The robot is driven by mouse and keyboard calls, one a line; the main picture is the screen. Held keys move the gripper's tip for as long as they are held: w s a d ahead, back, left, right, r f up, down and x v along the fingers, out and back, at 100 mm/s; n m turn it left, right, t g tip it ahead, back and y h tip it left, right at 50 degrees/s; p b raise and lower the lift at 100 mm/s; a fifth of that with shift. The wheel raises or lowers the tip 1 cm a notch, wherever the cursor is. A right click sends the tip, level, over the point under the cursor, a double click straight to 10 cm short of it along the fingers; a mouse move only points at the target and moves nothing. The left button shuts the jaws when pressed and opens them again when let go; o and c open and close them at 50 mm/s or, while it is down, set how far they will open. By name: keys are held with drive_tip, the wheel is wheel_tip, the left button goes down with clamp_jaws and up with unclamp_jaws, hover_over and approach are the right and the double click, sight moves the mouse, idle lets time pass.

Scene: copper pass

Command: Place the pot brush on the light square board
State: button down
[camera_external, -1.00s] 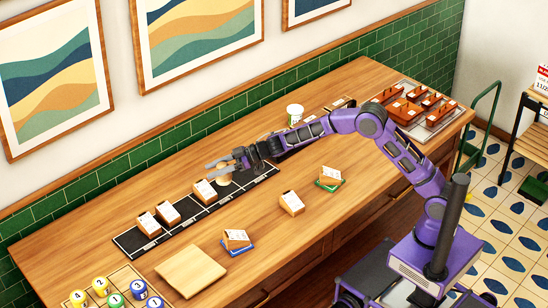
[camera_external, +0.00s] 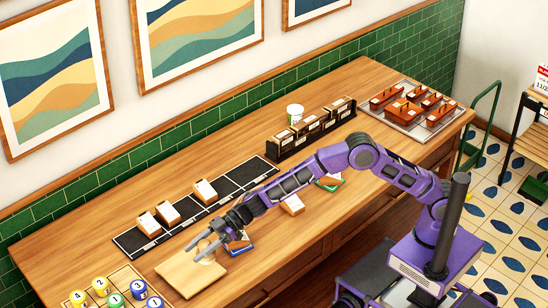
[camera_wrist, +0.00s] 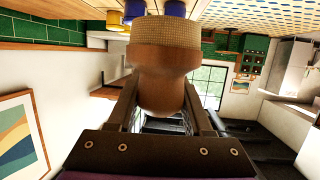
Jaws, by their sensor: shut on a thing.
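The pot brush (camera_wrist: 166,42) fills the middle of the wrist view, with a textured tan head and a smooth brown wooden body. My gripper (camera_wrist: 161,95) is shut on its wooden body, one finger on each side. In the external view my gripper (camera_external: 207,249) is over the light square board (camera_external: 184,279), near its upper right part. The brush is hard to make out there, tan against tan. I cannot tell whether it touches the board.
A blue-based card block (camera_external: 240,249) sits close to the board's right. Numbered balls (camera_external: 115,299) stand at the lower left. A dark strip (camera_external: 240,173) with several card blocks lies behind. A dark rack (camera_external: 312,128) and a tray of orange-brown items (camera_external: 440,122) are farther right.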

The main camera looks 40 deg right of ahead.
wheel_tip(320, 180, down, 8)
drive_tip(key=shift+r+b, duration=0.1)
drive_tip(key=shift+b, duration=0.7)
drive_tip(key=shift+c, duration=1.6)
unclamp_jaws()
drive_tip(key=v, duration=1.2)
drive_tip(key=shift+w, duration=0.1)
